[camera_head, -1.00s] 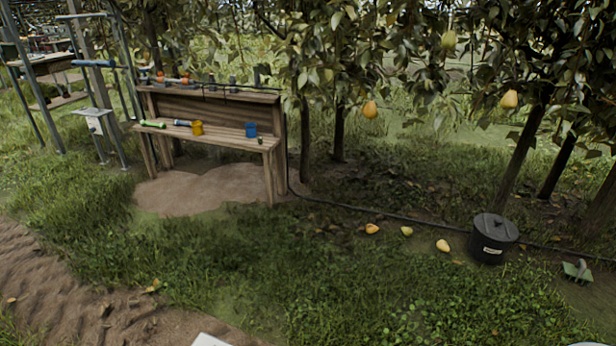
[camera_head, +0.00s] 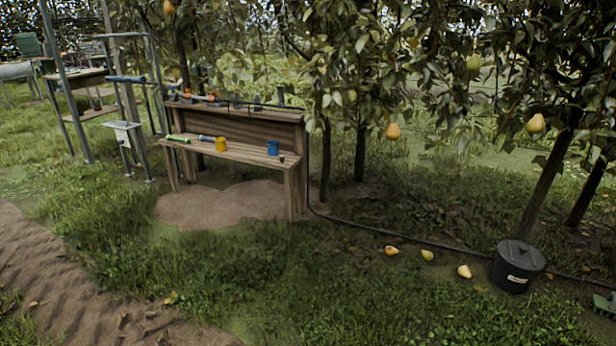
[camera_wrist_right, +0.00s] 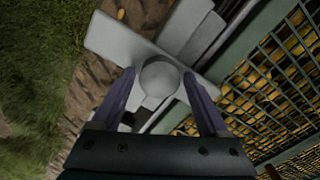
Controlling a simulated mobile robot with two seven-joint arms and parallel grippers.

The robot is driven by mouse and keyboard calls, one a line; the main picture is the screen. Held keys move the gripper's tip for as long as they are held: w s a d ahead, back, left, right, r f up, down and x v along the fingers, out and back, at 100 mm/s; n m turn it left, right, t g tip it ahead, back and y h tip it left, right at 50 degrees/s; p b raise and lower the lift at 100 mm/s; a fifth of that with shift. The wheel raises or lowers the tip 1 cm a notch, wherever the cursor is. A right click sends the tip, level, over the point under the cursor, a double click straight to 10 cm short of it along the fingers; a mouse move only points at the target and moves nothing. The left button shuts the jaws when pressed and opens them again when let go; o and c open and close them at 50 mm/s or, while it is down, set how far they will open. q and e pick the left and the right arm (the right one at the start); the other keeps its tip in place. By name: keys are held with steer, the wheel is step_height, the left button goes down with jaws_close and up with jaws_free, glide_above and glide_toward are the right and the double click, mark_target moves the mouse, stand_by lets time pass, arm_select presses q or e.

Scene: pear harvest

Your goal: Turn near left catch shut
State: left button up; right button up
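My right gripper (camera_wrist_right: 160,73) shows in the right wrist view with its two purple fingers spread wide. A light grey round-ended part (camera_wrist_right: 160,78) appears between or beyond the fingertips; I cannot tell whether they touch it or whether it is part of me. No catch can be made out for certain in either view. A green-framed mesh panel (camera_wrist_right: 262,88) lies to the right of the gripper, with yellowish things behind it. My left gripper is not in view, and the head view shows neither gripper.
In the head view, a wooden bench (camera_head: 240,152) holds an orange mug (camera_head: 221,145) and a blue mug (camera_head: 272,148). A black lidded bucket (camera_head: 517,268) stands at right, near fallen pears (camera_head: 464,271) and a dark hose (camera_head: 400,233). Open grass lies in front.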

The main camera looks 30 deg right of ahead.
steer(key=shift+o, duration=0.9)
step_height(320, 180, up, 10)
steer(key=p, duration=0.5)
steer(key=shift+p, duration=0.35)
